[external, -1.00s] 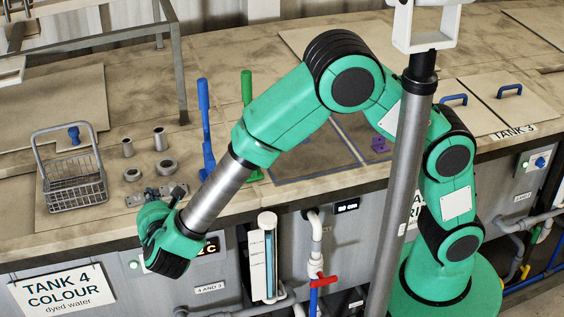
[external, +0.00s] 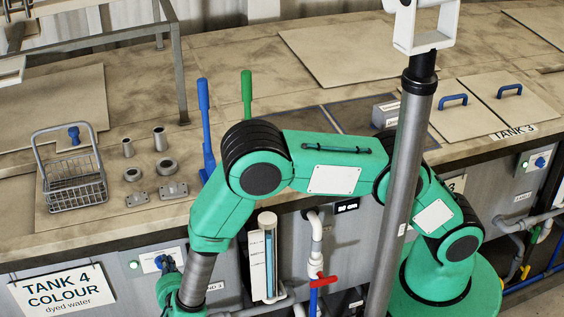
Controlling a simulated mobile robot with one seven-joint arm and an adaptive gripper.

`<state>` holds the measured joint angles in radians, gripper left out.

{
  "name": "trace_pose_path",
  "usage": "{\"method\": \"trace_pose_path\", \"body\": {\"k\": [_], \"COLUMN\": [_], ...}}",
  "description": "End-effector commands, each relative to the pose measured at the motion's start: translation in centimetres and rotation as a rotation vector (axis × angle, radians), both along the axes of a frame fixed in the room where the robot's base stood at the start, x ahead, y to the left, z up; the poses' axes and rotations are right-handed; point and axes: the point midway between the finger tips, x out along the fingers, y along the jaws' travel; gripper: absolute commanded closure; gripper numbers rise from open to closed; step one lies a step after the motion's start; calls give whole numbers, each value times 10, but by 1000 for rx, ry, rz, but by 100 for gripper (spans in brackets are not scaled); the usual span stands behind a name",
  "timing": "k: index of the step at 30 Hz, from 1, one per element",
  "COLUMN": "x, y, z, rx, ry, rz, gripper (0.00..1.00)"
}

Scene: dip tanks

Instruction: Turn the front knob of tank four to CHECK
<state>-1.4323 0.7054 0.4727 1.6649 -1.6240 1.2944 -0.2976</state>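The tank four front panel carries a white plate (external: 147,261) with a blue knob (external: 160,262), to the right of a green lamp (external: 133,265). My gripper (external: 169,267) is small and partly merged with the knob in this view, at the plate's right side. I cannot tell whether it touches the knob or whether its fingers are open or shut. My wrist hangs low in front of the tank, just below and right of the plate. The knob's pointer and the label marks are too small to read.
The TANK 4 COLOUR sign (external: 63,291) hangs to the left. A sight gauge (external: 267,255) and a pipe with a red valve handle (external: 322,281) stand to the right. A wire basket (external: 73,188) and metal parts sit on the bench above.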

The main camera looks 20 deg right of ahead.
Motion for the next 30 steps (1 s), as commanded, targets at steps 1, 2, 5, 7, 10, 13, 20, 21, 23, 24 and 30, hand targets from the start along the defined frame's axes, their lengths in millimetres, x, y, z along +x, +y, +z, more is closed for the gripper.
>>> {"method": "trace_pose_path", "body": {"k": [1, 2, 5, 7, 10, 13, 20, 21, 23, 24, 30], "x": [-9, -9, -9, -9, -9, -9, -9, -9, -9, -9, -5], "y": [-1, -1, 0, 0, -1, -1, -1, -1, -1, -1, -1], "z": [-23, -29, -45, -55, -63, -68, -70, -70, -70, -70, -70], "rx": [-19, -18, -17, -17, -16, -16, -16, -16, -16, -16, -16], "ry": [2, 2, 2, 2, 2, 2, 2, 2, 2, 2, 3], "rz": [13, 13, 14, 14, 13, 13, 13, 12, 12, 12, 12], "gripper": [100, 100, 100, 100, 100, 100, 100, 100, 100, 100, 100]}}
